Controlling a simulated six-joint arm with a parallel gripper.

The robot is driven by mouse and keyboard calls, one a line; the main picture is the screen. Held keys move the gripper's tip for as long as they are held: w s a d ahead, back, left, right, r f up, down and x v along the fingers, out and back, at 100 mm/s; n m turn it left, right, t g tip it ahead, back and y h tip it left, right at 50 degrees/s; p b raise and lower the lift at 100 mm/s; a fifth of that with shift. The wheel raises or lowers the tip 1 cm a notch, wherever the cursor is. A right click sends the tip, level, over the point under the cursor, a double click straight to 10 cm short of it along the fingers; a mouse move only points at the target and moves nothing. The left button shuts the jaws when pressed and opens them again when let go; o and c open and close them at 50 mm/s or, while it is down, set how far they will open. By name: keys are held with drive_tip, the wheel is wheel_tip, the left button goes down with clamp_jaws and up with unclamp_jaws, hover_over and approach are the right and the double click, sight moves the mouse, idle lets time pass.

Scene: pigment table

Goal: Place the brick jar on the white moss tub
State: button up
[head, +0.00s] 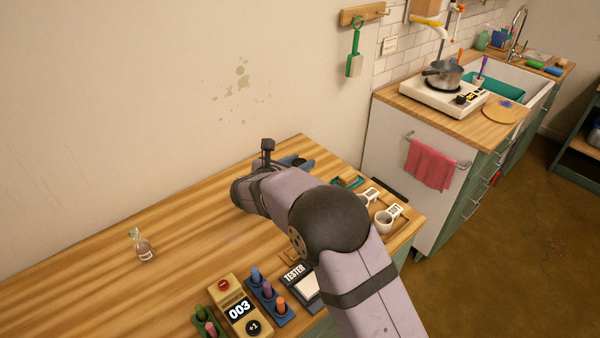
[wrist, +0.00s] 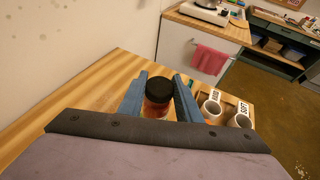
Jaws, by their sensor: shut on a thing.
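A small jar (wrist: 157,104) with a black lid and a reddish, brick-coloured body stands upright between the blue fingers of my gripper (wrist: 160,77) in the wrist view. The fingers are shut on it. Whether it touches the table cannot be told. In the head view my gripper (head: 299,162) shows only as blue finger parts beyond my arm, and the jar is hidden.
A counter device (head: 239,309), pegs on a blue base (head: 270,302) and a tester (head: 303,284) line the front. A small bottle (head: 144,249) stands left.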

drive_tip(key=shift+f+p, duration=0.5)
drive_tip(key=shift+f, duration=1.35)
drive_tip(key=shift+f, duration=0.1)
drive_tip(key=shift+f, duration=0.15)
drive_tip(key=o, duration=1.1)
drive_tip(key=shift+r, duration=0.25)
drive_tip(key=b+v, duration=0.4)
drive_tip(key=v, duration=0.8)
